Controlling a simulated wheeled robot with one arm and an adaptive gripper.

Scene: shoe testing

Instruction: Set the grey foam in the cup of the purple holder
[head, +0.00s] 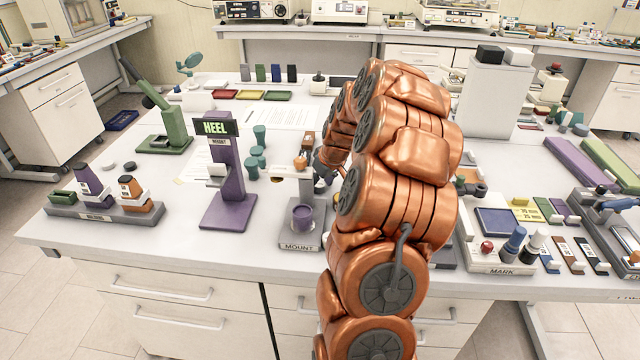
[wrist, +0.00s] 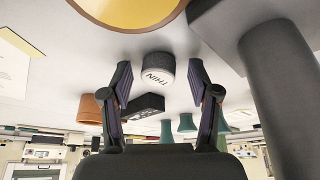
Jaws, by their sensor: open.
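In the head view my arm hides the cylinder and most of my gripper, which is behind the MOUNT stand. A purple cup (head: 302,217) stands on the grey MOUNT base (head: 300,246), under a pale overhanging arm. A taller purple HEEL height stand (head: 229,190) is left of it.
In the wrist view a black block (wrist: 143,106) and an orange-brown cylinder (wrist: 92,108) stand near the grey cylinder. A thick grey post (wrist: 283,90) rises close on the right. Teal pieces (head: 257,150) stand left of my gripper.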

